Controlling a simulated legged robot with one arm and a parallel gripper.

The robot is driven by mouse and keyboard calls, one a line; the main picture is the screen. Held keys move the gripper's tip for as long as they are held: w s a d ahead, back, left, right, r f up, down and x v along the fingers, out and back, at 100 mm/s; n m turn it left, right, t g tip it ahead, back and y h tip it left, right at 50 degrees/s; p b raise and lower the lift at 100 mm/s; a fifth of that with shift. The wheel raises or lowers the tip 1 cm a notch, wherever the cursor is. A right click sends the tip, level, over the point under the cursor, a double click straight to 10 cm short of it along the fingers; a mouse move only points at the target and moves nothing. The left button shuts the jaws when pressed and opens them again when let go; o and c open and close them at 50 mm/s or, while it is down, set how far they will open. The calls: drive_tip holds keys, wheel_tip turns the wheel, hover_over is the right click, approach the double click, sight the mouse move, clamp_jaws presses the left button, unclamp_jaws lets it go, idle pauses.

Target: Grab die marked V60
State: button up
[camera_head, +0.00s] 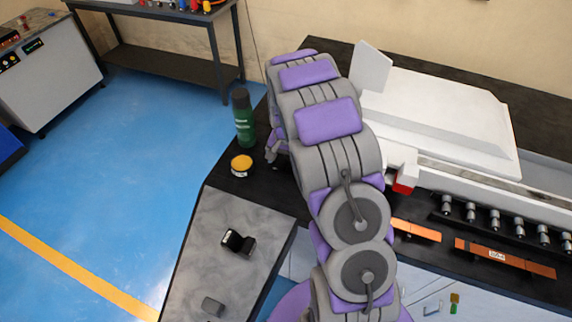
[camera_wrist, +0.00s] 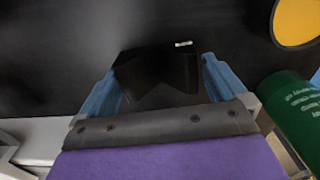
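A black die (camera_wrist: 160,72) with a V-shaped notch lies between the fingers of my gripper (camera_wrist: 160,82) in the wrist view. It has a small white mark on top, too small to read. The blue fingers stand apart on either side of it, with a narrow gap seeming to show at the right finger. In the head view, my gripper (camera_head: 275,148) is low over the black bench top, partly behind my arm, and the die there is hidden. Another black die (camera_head: 238,242) sits on the grey plate, its mark unreadable.
A green bottle (camera_head: 243,118) and a yellow-lidded tin (camera_head: 242,165) stand left of my gripper. They also show in the wrist view as a bottle (camera_wrist: 296,112) and a lid (camera_wrist: 298,18). The white bender (camera_head: 440,115) and copper bars (camera_head: 505,257) are at right.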

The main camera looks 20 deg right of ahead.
drive_tip(key=shift+a, duration=0.1)
drive_tip(key=shift+c, duration=1.4)
drive_tip(key=shift+d, duration=0.25)
drive_tip(key=c, duration=1.2)
drive_tip(key=shift+c, duration=0.2)
drive_tip(key=shift+r, duration=0.1)
